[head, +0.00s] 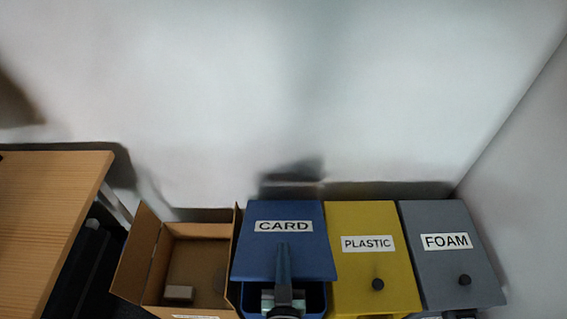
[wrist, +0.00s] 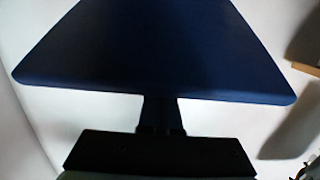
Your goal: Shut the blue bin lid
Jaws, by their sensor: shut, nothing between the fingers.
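The blue bin (head: 325,298) stands in the row along the wall. Its blue lid (head: 305,255), labelled CARD, is tilted up, and a gap shows between its front edge and the bin. The lid fills the upper part of the wrist view as a dark blue panel (wrist: 160,50). My gripper (head: 282,250) is shut and empty at the middle of the lid's front part in the head view. In the wrist view its fingers (wrist: 160,108) meet the lid's near edge. Whether they touch it I cannot tell. The lid's knob is not visible.
An open cardboard box (head: 200,255) with a small block (head: 179,293) inside stands close left of the blue bin. A yellow PLASTIC bin (head: 370,265) and a grey FOAM bin (head: 450,262) stand to the right, lids down. A wooden table (head: 50,200) is at far left.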

